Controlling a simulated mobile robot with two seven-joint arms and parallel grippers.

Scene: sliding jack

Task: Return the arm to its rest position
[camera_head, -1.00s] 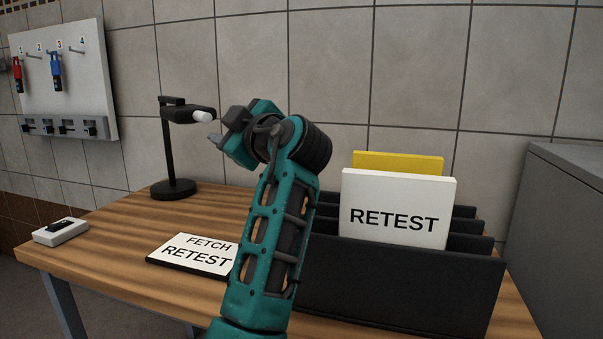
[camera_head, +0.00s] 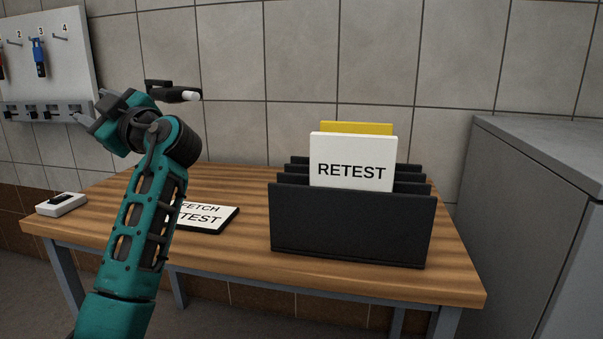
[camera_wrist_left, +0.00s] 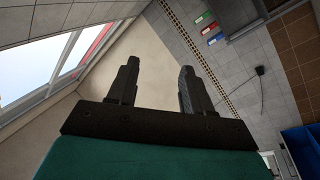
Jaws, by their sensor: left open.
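My right gripper is in neither view.
A wooden table (camera_head: 235,255) holds a black file rack (camera_head: 350,225) with a white RETEST card (camera_head: 352,162) and a yellow card (camera_head: 357,127) behind it. A small white box (camera_head: 62,204) sits at the left corner. A grey cabinet (camera_head: 540,220) stands right. A pegboard (camera_head: 50,75) hangs left.

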